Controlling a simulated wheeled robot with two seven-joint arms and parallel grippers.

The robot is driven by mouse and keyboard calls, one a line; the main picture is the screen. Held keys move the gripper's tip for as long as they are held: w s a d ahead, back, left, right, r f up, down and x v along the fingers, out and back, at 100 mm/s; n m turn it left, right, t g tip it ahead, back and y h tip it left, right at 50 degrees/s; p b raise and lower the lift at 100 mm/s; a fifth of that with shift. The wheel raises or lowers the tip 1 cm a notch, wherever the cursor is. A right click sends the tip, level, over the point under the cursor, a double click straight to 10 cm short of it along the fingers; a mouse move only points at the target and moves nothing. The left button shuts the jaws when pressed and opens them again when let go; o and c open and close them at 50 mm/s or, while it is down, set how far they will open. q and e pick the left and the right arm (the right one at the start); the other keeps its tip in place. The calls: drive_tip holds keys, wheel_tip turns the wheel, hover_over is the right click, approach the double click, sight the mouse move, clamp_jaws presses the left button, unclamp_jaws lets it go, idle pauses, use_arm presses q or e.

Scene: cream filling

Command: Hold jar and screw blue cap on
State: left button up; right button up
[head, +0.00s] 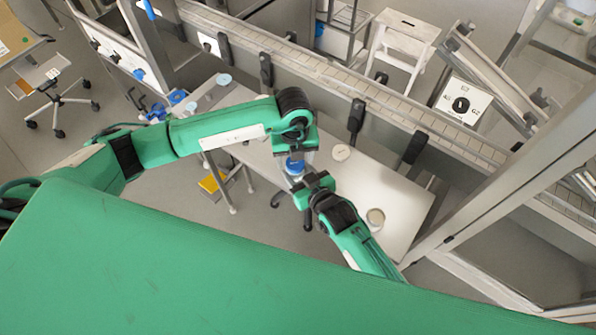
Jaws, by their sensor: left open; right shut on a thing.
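A blue cap (294,166) shows in the middle of the head view, directly under my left gripper (293,157). My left gripper points down over the cap with its jaws open; its fingertips are small and partly hidden. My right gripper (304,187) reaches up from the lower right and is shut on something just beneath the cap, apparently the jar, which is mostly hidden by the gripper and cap. I cannot tell whether the cap sits flat on the jar.
A white table (405,200) lies under both grippers. A pale round container (375,217) stands at its right, and a pale round item (340,152) near its back edge. A pale blue round item (223,79) lies at the far left end. A conveyor rail (330,80) runs along the back.

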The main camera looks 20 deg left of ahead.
use_arm(q)
drive_tip(key=n, duration=0.5)
drive_tip(key=shift+n, duration=0.3)
drive_tip(key=shift+c, duration=0.2)
drive_tip(key=c, duration=1.1)
drive_tip(key=m, duration=0.4)
drive_tip(key=shift+m, duration=0.9)
drive_tip(key=m, duration=0.2)
drive_tip(key=shift+m, duration=1.8)
